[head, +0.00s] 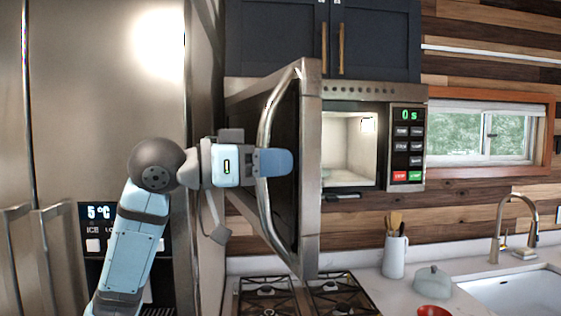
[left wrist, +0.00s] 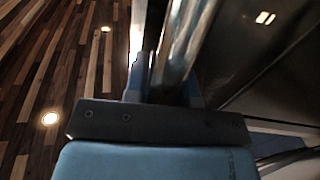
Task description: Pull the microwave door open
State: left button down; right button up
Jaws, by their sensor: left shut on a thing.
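The microwave (head: 408,92) is mounted above the stove, and its lit cavity (head: 348,150) shows, empty as far as I can see. Its door (head: 308,190) stands wide open, swung out toward me on its left side. The curved metal door handle (head: 266,130) runs from top to bottom of the door. My left gripper (head: 272,162) is shut on the handle around mid-height. In the left wrist view the handle (left wrist: 178,50) passes between the fingers. My right gripper is in neither view.
A steel fridge (head: 100,100) stands close on the left, beside my left arm. The gas stove (head: 300,297) lies below the door. A utensil crock (head: 395,257), a lidded pot (head: 432,281), a red bowl (head: 433,311) and a sink (head: 515,290) are to the right.

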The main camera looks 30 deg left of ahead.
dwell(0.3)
pick_arm(q)
jog(key=c, duration=1.3)
grip_release()
jog(key=o, duration=0.3)
jog(key=shift+s+d, duration=0.15)
jog(key=shift+o, duration=0.2)
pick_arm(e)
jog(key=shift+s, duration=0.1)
